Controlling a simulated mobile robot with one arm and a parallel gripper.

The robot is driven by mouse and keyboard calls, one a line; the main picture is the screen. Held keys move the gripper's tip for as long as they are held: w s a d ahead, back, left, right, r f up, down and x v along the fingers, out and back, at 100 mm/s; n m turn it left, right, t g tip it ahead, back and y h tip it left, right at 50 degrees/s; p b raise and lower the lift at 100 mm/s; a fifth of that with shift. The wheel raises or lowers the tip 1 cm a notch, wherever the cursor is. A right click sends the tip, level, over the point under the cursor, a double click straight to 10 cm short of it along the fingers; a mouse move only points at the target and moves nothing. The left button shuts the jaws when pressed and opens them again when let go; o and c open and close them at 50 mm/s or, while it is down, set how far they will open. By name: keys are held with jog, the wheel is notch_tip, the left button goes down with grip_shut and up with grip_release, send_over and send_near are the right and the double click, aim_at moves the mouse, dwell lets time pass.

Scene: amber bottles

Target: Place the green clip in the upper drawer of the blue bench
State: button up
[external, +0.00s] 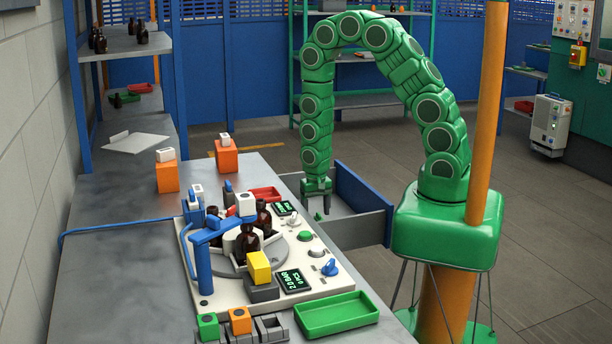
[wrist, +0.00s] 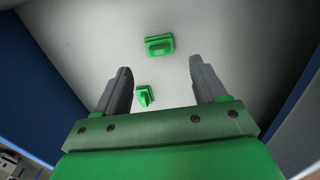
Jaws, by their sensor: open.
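My gripper (external: 317,204) points down into a pulled-out drawer (external: 358,228) at the right edge of the bench. In the wrist view my gripper (wrist: 160,70) is open, with nothing held between its fingers. Two green clip-like pieces lie on the drawer's pale floor. One green clip (wrist: 160,46) lies beyond the fingertips, near the top of the wrist view. A smaller-looking green clip (wrist: 144,96) lies between the fingers in the picture, apart from them. I cannot tell whether another drawer is below.
The bench top (external: 110,270) holds a machine with amber bottles (external: 247,240) and a blue pipe frame (external: 203,260). A green tray (external: 336,314) lies at its front. An orange pole (external: 488,120) stands to the right.

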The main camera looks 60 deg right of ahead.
notch_tip(320, 180, up, 16)
jog(key=s+a+n, duration=0.2)
jog(key=s, duration=0.1)
jog(key=s+a+r+n+g, duration=0.1)
jog(key=s+r+n, duration=0.6)
jog(key=s+r, duration=1.5)
jog(key=shift+s+a+g, duration=0.15)
jog(key=shift+a+g, duration=0.1)
jog(key=shift+g, duration=0.15)
